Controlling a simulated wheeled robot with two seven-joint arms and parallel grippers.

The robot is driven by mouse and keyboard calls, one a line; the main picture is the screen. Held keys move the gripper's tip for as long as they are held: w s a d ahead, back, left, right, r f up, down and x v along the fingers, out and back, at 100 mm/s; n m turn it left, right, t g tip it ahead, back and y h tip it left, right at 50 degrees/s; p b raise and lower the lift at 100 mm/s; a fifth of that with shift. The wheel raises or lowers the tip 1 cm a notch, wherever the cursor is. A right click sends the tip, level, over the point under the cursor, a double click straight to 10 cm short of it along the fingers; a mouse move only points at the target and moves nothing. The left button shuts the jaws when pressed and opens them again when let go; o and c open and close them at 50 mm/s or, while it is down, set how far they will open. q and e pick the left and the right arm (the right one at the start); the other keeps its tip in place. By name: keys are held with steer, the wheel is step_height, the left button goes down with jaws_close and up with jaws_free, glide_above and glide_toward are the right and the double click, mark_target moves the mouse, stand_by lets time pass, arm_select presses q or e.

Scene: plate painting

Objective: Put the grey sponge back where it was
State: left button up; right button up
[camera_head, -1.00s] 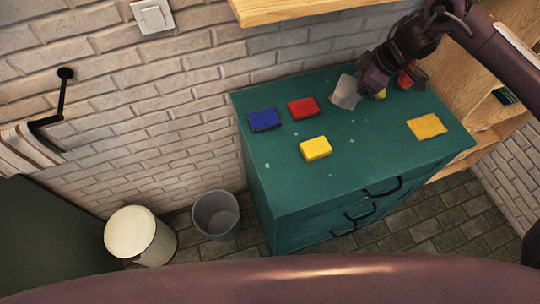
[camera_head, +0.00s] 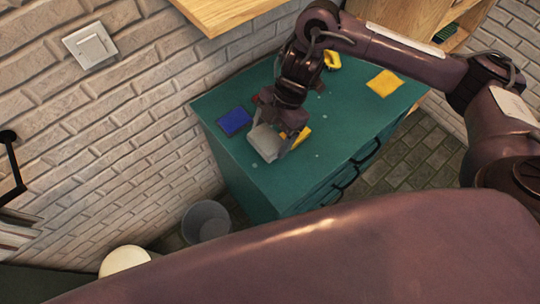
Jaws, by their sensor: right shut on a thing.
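My right gripper (camera_head: 277,131) is shut on the grey sponge (camera_head: 265,141) and holds it over the front left part of the green cabinet top (camera_head: 350,112). The sponge's pale flat face is turned toward the camera. I cannot tell whether it touches the top. A blue sponge (camera_head: 234,121) lies just left of it. A yellow sponge (camera_head: 303,137) is right of the gripper and partly hidden by it. The red sponge is mostly hidden behind the gripper. My left gripper is not in view.
A yellow thing (camera_head: 332,60) stands at the back of the top, and a flat orange-yellow piece (camera_head: 384,83) lies at the right. A wooden shelf (camera_head: 225,14) juts out above the back edge. A grey bin (camera_head: 206,221) and a white bin (camera_head: 124,261) stand on the floor.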

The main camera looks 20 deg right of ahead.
steer(key=p, duration=0.1)
glide_above(266, 166)
steer(key=d, duration=0.1)
steer(key=f, duration=0.7)
steer(key=shift+w+d+f, duration=0.1)
steer(key=shift+w+d, duration=0.1)
step_height(266, 166, down, 3)
steer(key=shift+f+p, duration=0.2)
steer(key=shift+p, duration=0.25)
steer(key=shift+f, duration=0.45)
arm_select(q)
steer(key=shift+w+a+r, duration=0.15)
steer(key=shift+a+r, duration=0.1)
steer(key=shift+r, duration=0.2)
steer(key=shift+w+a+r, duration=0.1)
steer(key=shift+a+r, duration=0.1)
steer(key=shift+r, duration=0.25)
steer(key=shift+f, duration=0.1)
arm_select(e)
steer(key=shift+f, duration=0.1)
steer(key=o, duration=0.9)
